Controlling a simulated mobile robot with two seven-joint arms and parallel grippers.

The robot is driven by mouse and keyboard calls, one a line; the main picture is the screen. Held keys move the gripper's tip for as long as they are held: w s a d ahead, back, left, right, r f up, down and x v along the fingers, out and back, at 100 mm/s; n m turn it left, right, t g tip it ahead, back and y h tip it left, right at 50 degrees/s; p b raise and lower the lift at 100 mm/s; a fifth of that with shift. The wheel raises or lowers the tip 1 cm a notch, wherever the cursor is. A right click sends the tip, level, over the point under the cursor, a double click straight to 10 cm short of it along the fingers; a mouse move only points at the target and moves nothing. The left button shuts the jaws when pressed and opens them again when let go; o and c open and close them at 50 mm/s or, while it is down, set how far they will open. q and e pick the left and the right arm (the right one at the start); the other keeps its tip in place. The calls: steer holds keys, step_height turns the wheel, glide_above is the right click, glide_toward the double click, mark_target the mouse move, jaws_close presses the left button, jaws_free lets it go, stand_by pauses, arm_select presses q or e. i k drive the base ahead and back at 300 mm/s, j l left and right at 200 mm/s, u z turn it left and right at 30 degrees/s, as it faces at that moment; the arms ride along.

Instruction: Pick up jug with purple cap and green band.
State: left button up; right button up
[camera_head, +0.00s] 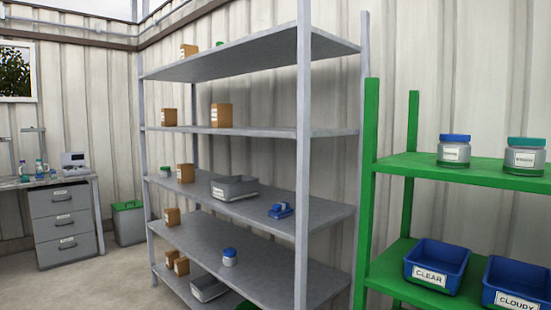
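I cannot make out a jug with a purple cap and green band in the head view. Small bottles (39,169) stand on the desk at the far left, too small to tell their caps and bands clearly. On the green shelf stand a clear jar with a blue lid (454,152) and a clear jar with a green lid (525,158). A small blue-lidded jar (230,258) stands on a lower grey shelf, and a small green-lidded one (165,172) at the left of the middle shelf. Neither gripper is in view.
A grey shelving unit (250,205) fills the middle, holding brown boxes (221,115) and a grey tote (234,187). The green rack (371,185) at right holds blue bins labelled CLEAR (436,266) and CLOUDY (518,285). Floor (105,283) is open at lower left, before the drawer desk (64,222).

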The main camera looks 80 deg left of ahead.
mark_target(23, 167)
steer(key=u, duration=4.15)
steer(key=i, duration=3.2)
steer(key=l+z, duration=0.05)
steer(key=l, duration=0.05)
